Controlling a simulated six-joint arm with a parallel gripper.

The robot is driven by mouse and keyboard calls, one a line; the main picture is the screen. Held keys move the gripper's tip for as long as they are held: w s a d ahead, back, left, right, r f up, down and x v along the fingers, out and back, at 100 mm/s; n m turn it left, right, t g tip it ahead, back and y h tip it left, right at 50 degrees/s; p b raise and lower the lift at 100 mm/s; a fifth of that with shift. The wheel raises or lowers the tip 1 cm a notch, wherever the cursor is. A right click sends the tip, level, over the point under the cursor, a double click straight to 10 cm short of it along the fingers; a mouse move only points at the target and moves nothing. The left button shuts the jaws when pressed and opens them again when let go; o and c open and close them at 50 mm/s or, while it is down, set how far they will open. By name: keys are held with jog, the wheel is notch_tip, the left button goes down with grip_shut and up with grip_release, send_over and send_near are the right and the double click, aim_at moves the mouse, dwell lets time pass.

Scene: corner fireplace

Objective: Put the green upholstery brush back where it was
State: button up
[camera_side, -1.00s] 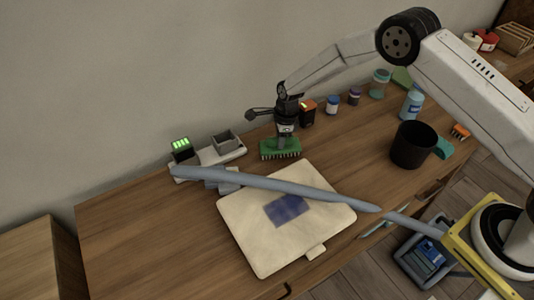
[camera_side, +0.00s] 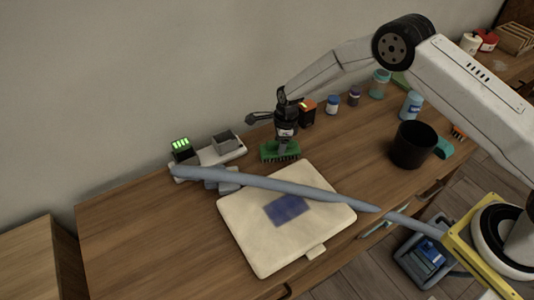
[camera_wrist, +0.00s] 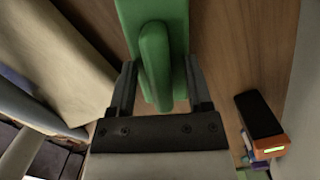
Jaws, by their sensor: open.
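The green upholstery brush (camera_side: 280,151) stands bristles down on the wooden desk, just behind the cream cushion (camera_side: 250,235). My gripper (camera_side: 284,143) points down over it. In the wrist view the brush's green handle (camera_wrist: 155,65) lies between the two fingers of my gripper (camera_wrist: 160,85). The jaws are open, with a gap visible at the left finger; the gap at the right finger is narrower. The bristles are hidden in the wrist view.
A blue-grey wand (camera_side: 290,186) lies across the cushion. A white tray (camera_side: 208,157) is at left; an orange-black device (camera_side: 307,113) stands close behind my gripper. A black cup (camera_side: 412,145) and several jars stand to the right. The desk's left front is clear.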

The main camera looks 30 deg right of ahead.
jog(key=shift+r, duration=0.15)
notch_tip(320, 180, up, 12)
jog(key=d, duration=0.1)
jog(key=shift+s+d, duration=0.15)
jog(key=shift+s, duration=0.15)
dwell(0.3)
dwell(0.5)
jog(key=s+d+r+n, duration=0.3)
jog(key=s+n, duration=0.4)
jog(key=s, duration=0.1)
jog(key=s+d+r+n+t, duration=0.1)
jog(key=s+d+r+n, duration=0.1)
jog(key=s+n, duration=0.6)
jog(key=s+d+r+n+t+h, duration=0.1)
jog(key=s+d+r+n, duration=0.2)
jog(key=s+n, duration=0.4)
jog(key=s, duration=0.3)
jog(key=shift+s+d+r+n, duration=0.15)
jog(key=shift+d+r+n, duration=0.15)
jog(key=shift+d+r, duration=0.1)
